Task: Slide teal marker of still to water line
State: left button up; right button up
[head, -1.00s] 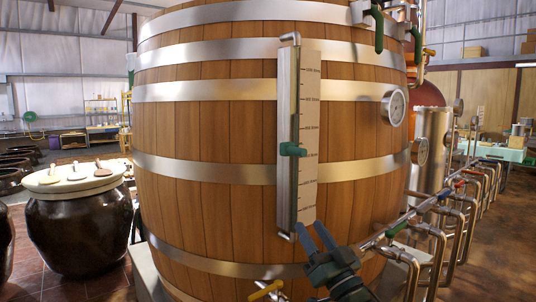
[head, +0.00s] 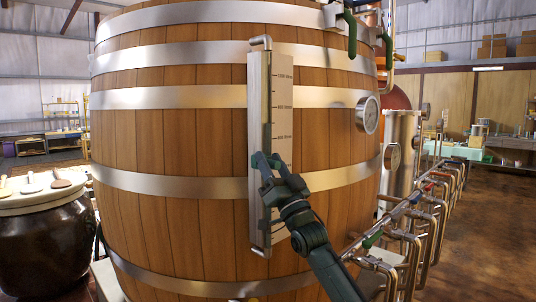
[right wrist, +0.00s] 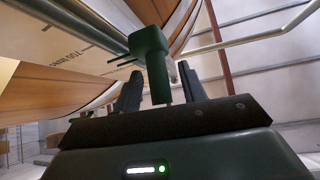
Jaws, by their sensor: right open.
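The teal marker (right wrist: 149,48) is a block with a stem that reaches down between the fingers of my right gripper (right wrist: 160,87) in the right wrist view. In the head view, my right gripper (head: 268,162) is at the marker and covers most of it. Its fingers stand open on either side of the stem, with visible gaps. The marker sits on the upright sight gauge (head: 255,100) on the front of the wooden still (head: 170,140). Printed litre marks run along the gauge. I cannot make out the water line in the tube. My left gripper is not in view.
A round dial (head: 367,114) sits on the still right of the gauge. A row of metal pipes with coloured valve handles (head: 425,215) runs along the right. A dark lidded jar (head: 45,245) stands at the left. Open floor lies at the far right.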

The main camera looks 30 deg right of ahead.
jog(key=shift+x, duration=0.8)
jog(key=shift+c, duration=0.2)
jog(key=shift+f, duration=0.1)
grip_shut()
